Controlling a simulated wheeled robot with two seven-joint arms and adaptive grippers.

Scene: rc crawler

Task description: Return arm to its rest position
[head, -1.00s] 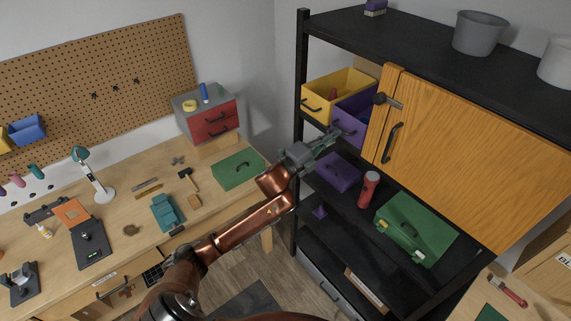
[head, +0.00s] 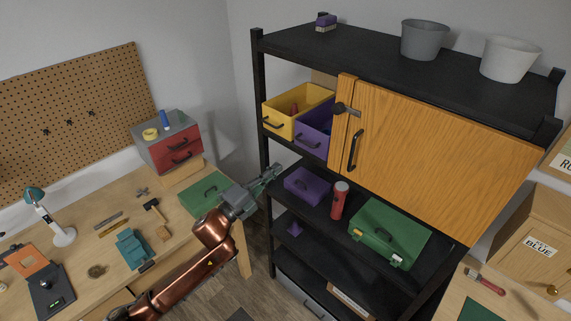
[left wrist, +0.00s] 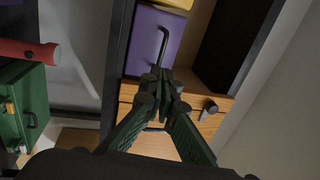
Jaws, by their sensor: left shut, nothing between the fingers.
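My left arm comes in from the lower left in the head view, copper-coloured, with its grey-green left gripper (head: 268,178) in front of the shelf's left upright. The gripper is shut and empty, apart from the bins and boxes. In the left wrist view its dark green fingers (left wrist: 166,84) meet at their tips, with the purple bin (left wrist: 157,38) beyond them. That purple bin (head: 314,130) stands on the shelf right of a yellow bin (head: 300,108). My right gripper is not in view.
A black shelf rack (head: 350,55) holds a wooden door (head: 430,150), a purple box (head: 308,187), a red flashlight (head: 339,201) and a green case (head: 390,234).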

